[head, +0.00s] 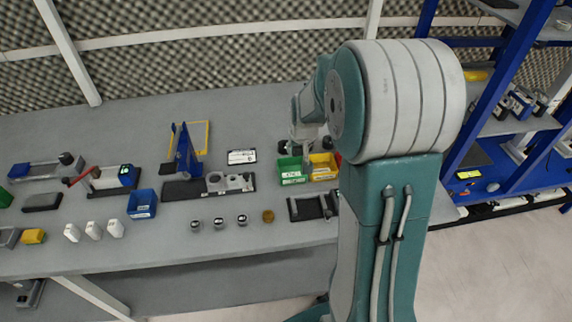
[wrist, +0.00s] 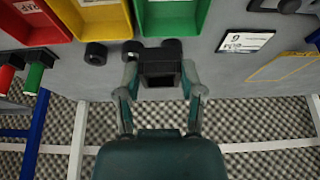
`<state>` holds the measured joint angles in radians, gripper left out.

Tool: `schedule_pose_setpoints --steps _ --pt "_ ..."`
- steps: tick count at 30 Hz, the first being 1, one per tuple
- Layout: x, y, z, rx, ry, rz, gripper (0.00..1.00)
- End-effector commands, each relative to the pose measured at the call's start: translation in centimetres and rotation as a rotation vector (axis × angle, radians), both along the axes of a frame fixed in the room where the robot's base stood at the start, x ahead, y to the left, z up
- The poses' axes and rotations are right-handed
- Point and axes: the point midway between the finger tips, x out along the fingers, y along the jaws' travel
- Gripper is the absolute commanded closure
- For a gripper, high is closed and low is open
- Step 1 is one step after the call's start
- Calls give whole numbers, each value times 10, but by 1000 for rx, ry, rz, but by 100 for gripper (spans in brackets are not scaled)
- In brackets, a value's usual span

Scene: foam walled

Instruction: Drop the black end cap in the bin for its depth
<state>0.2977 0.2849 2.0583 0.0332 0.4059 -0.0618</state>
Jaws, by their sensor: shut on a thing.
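My gripper (wrist: 160,72) is shut on a black, square-looking end cap (wrist: 160,80) with a dark recess, seen between the fingertips in the wrist view. It is close to the green bin (wrist: 170,14), at the side nearer the foam wall. The yellow bin (wrist: 101,20) and red bin (wrist: 40,20) stand beside the green one. In the head view, my gripper (head: 306,143) is just behind the green bin (head: 292,178) and yellow bin (head: 323,174), and the held cap is not clear.
Another black cap (wrist: 97,53) lies on the bench behind the yellow bin. A white label card (head: 242,157) lies left of the bins. A blue rack (head: 505,95) stands at right. Several small parts line the bench front.

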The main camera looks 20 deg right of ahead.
Motion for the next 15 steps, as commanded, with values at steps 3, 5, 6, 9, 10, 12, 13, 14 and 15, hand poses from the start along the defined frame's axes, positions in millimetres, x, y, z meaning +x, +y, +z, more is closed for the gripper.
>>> schedule_pose_setpoints --steps 3,5,6,9,10,12,13,14,15 --pt "0 0 -10 1 4 -1 96" --pt "0 0 -17 1 4 0 96" --pt "0 1 -22 0 5 0 96" --pt "0 1 -35 1 5 0 96" --pt "0 0 -39 1 5 0 96" --pt "0 1 -46 1 5 0 96" --pt "0 1 -49 1 5 0 96" --pt "0 1 -51 1 4 0 96" --pt "0 0 -53 1 3 0 96"
